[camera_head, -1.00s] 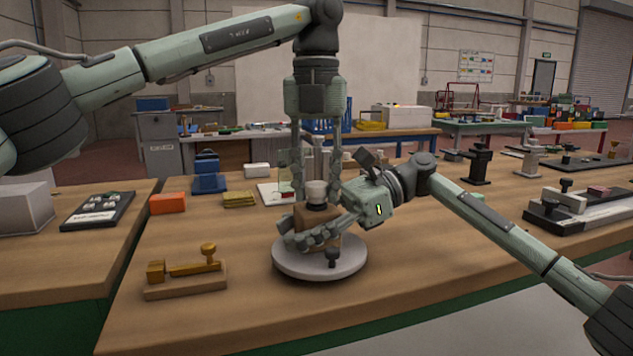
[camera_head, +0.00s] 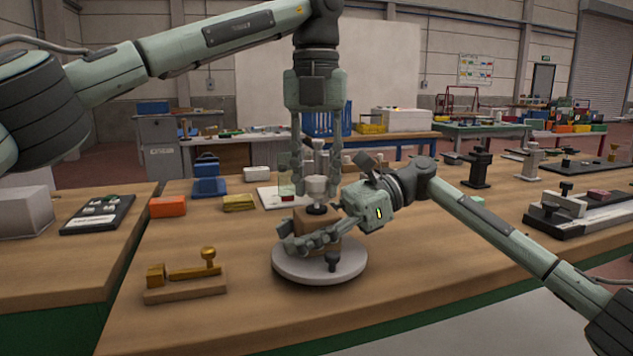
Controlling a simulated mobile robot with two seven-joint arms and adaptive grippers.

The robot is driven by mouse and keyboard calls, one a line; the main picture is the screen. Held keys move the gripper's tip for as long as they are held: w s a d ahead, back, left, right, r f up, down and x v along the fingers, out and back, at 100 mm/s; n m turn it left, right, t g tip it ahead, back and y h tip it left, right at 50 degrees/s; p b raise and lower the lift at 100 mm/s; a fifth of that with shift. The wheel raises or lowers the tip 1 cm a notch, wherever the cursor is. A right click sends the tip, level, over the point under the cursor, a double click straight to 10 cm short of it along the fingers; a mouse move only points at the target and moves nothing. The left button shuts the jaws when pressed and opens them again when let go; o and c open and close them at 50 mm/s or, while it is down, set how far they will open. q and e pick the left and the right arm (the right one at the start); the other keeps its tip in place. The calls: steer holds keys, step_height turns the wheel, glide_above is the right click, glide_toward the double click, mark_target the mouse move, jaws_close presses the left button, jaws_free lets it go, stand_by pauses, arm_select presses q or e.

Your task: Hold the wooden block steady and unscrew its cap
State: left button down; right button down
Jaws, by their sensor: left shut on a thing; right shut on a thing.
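The brown wooden block (camera_head: 327,222) sits upright on a round grey disc (camera_head: 300,274) on the wooden bench. My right gripper (camera_head: 308,238) comes in from the right and is shut on the block, its fingers across the front and hiding much of it. The white cap (camera_head: 317,187), with a dark lower part, stands above the block. My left gripper (camera_head: 316,187) points straight down over it and is shut on the cap, with a finger on either side. Whether the cap's lower end still touches the block is unclear.
A dark knob (camera_head: 332,260) stands at the disc's front. A brass-coloured fixture (camera_head: 187,275) lies front left. An orange block (camera_head: 167,206), a yellow stack (camera_head: 238,203) and a blue device (camera_head: 208,178) stand behind. The bench's front right is clear.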

arm_select(q)
steer(key=shift+r, duration=0.4)
steer(key=shift+r, duration=2)
arm_select(e)
steer(key=c, duration=0.6)
jaws_free()
